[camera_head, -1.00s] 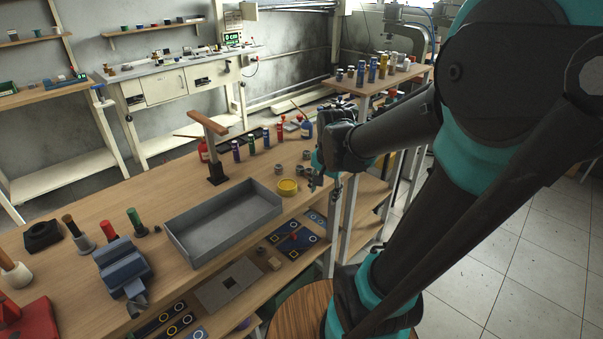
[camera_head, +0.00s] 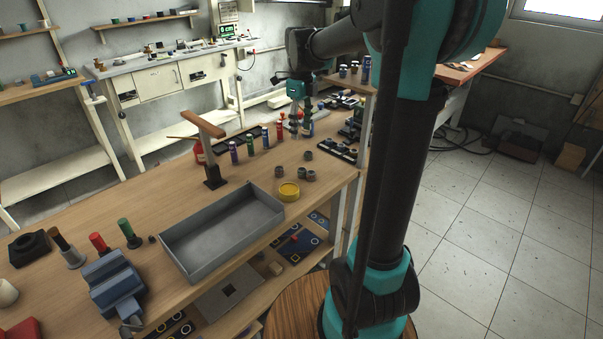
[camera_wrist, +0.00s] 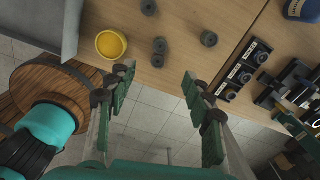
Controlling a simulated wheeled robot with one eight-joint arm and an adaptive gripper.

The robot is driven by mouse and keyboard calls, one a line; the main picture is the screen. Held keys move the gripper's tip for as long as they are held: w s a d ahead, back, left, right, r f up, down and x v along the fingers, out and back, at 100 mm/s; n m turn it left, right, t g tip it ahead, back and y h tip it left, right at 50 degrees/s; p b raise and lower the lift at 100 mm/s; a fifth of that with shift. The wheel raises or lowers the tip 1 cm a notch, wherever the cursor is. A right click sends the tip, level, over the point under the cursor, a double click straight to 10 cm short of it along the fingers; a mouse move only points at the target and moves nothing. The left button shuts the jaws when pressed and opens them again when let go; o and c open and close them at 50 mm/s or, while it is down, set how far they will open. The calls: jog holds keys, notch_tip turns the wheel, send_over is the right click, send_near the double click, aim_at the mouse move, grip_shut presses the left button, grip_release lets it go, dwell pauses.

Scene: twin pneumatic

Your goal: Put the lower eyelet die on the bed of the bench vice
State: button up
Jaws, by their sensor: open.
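Several small dark grey cylindrical parts stand on the wooden bench beside a yellow tin (camera_head: 289,191); one grey part (camera_head: 308,155) is set a little behind the others. I cannot tell which of them is the lower eyelet die. In the wrist view, two grey parts (camera_wrist: 158,52) sit close together, and a single one (camera_wrist: 208,39) is to their right. The blue bench vice (camera_head: 118,284) is at the front left of the bench. My gripper (camera_wrist: 157,82) is open and empty, its fingers spread wide; it also shows in the head view (camera_head: 297,128), above the bench's far end.
A grey tray (camera_head: 222,232) lies between the vice and the grey parts. A wooden-topped post (camera_head: 211,150) and a row of coloured bottles stand behind. Black racks (camera_wrist: 243,68) are at the right in the wrist view. Handled tools stand near the vice.

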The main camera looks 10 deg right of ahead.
aim_at(302, 170)
notch_tip(302, 170, down, 16)
jog(key=shift+d, duration=0.15)
dwell(0.5)
grip_shut()
